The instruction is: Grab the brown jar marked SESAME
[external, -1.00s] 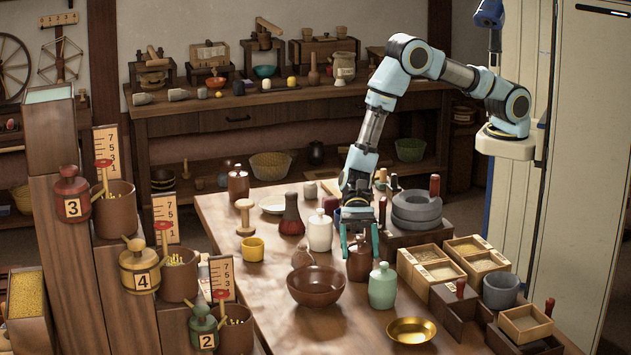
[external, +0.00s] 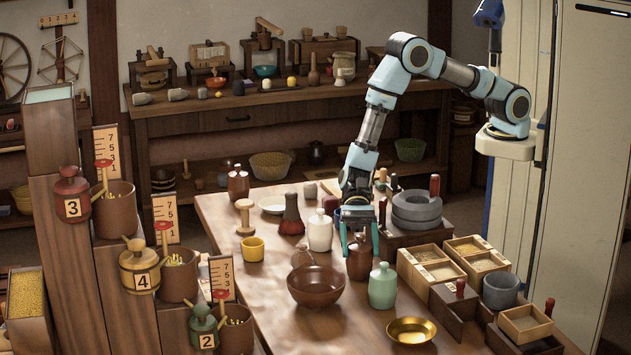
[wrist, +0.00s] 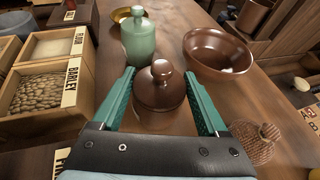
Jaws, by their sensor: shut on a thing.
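A brown jar (external: 360,262) with a round knob lid stands upright on the wooden table, and it also shows in the wrist view (wrist: 158,92). My gripper (external: 360,238) points down over it and is shut on it, one green finger on each side of the jar in the wrist view (wrist: 160,110). No label can be read on the jar in either view. A second, smaller brown jar (external: 302,257) stands to its left, behind the bowl.
A brown bowl (external: 316,284) and a pale green jar (external: 382,288) stand close by. A white jar (external: 320,232) is behind to the left. Wooden boxes of grain (external: 432,270) and grey millstones (external: 417,208) are to the right. A brass bowl (external: 411,331) lies in front.

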